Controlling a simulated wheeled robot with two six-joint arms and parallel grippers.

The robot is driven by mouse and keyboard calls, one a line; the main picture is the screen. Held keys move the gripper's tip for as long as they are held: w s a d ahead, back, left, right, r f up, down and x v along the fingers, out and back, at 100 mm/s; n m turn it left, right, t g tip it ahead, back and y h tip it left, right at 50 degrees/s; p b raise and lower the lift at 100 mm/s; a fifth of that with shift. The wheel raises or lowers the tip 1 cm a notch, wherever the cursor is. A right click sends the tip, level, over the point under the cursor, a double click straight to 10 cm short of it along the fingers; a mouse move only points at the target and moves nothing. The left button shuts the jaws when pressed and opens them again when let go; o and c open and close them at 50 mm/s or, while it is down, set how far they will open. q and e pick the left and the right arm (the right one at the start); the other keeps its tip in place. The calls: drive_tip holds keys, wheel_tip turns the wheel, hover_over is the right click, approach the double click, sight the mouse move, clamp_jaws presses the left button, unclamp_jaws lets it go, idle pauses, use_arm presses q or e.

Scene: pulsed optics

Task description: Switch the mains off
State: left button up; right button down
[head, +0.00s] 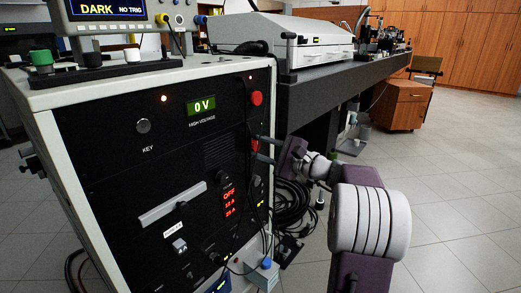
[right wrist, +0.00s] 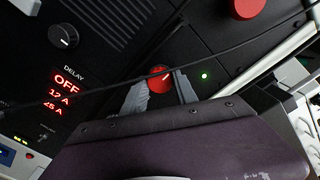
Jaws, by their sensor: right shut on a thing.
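A black-fronted rack with a pale frame (head: 45,125) stands at the left in the head view. On its right edge is a red knob (head: 255,146), partly covered by my right gripper (head: 264,148). In the right wrist view the red knob (right wrist: 160,79) sits between the two grey fingers of my right gripper (right wrist: 160,88), which is shut on it. A dark cable crosses in front of the knob. I cannot read a label by it. My left gripper is not in view.
A second red knob (head: 256,98) sits higher on the panel. A green light (right wrist: 205,76) glows beside the held knob. The displays read "0 V" (head: 202,106) and "OFF" (head: 229,195). Coiled black cables (head: 292,203) hang beside the rack. Open tiled floor lies at the right.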

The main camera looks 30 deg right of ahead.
drive_tip(key=c, duration=1)
unclamp_jaws()
drive_tip(key=shift+o, duration=0.2)
drive_tip(key=p+v, duration=0.3)
drive_tip(key=v, duration=0.6)
drive_tip(key=shift+p, duration=0.35)
